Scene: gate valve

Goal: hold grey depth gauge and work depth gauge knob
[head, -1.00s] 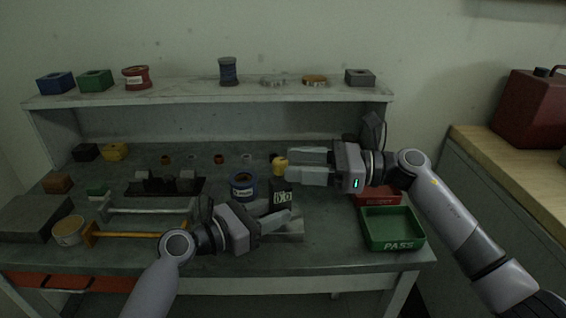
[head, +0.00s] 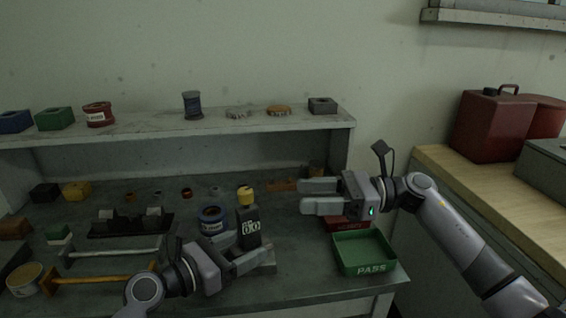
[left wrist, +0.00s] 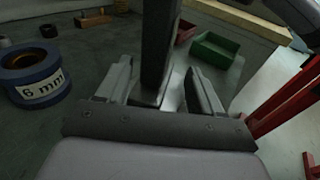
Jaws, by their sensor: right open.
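The depth gauge (head: 250,229) is a dark upright block with a "0.0" display, standing on a pale grey block (head: 263,257). My left gripper (head: 247,259) is low at the gauge's front, with one finger on each side of the gauge's dark column (left wrist: 158,50) in the left wrist view. I cannot tell whether the fingers touch it. My right gripper (head: 308,196) is open and empty, to the right of the knob and apart from it, with its fingers pointing left.
A blue "6 mm" ring (head: 212,219) stands left of the gauge. A green PASS tray (head: 364,250) and a red tray (head: 346,222) are on the right. An orange-handled tool (head: 98,279) lies front left. A shelf (head: 178,128) runs behind.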

